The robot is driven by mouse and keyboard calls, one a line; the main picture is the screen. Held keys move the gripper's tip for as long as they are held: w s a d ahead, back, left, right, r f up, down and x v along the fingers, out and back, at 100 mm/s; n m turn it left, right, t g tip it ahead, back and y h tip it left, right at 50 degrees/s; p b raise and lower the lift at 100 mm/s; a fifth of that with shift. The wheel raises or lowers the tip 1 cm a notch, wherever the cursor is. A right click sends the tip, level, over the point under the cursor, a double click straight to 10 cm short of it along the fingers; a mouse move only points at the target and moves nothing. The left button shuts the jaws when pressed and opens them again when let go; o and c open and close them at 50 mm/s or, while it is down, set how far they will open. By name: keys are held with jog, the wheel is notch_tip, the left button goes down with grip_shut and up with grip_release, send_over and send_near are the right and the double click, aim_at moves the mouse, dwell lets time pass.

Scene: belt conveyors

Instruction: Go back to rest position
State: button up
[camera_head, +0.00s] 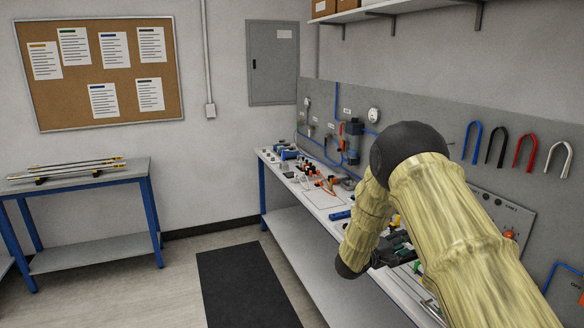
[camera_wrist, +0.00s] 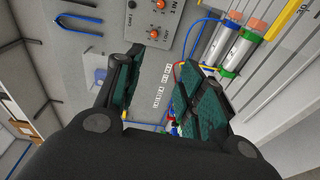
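My gripper (camera_wrist: 160,72) shows in the wrist view with its two dark, green-padded fingers spread apart. Nothing is held between them; the grey panel (camera_wrist: 152,75) shows through the gap. In the head view my gripper (camera_head: 392,250) is dark and partly hidden behind my yellowish arm, over the workbench (camera_head: 305,196) on the right. My arm is bent, reaching over the bench from the lower right. The fingertips cannot be made out clearly in the head view.
Bench parts (camera_head: 320,183) and a blue-grey cylinder unit (camera_head: 354,140) stand near my arm. Coloured hoses (camera_head: 524,150) hang on the back panel. A side table (camera_head: 90,178) with rods stands left. A black mat (camera_head: 245,285) lies on the clear floor between.

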jog(key=s+a+f+y+b, duration=0.2)
jog(key=s+f+y, duration=0.1)
jog(key=s+f, duration=0.65)
jog(key=s+a+f+y+b, duration=0.1)
jog(key=s+f+y, duration=0.35)
jog(key=f, duration=0.75)
jog(key=s+a+f+y+b, duration=0.2)
jog(key=s+f, duration=0.8)
jog(key=f, duration=0.1)
jog(key=s+a+f+m+g+y+b, duration=0.1)
jog(key=s+a+f+m+g+y, duration=0.1)
jog(key=s, duration=1)
jog(key=s+a+f+m+g+y+b, duration=0.1)
jog(key=s+a+f+g+y, duration=0.1)
jog(key=s, duration=1)
jog(key=s+a+f+m+g+y+b, duration=0.1)
jog(key=s+a+f+g, duration=0.3)
jog(key=s, duration=0.9)
jog(key=shift+a+f+m+y, duration=0.15)
jog(key=shift+f+m+y, duration=0.3)
jog(key=shift+f+m, duration=0.35)
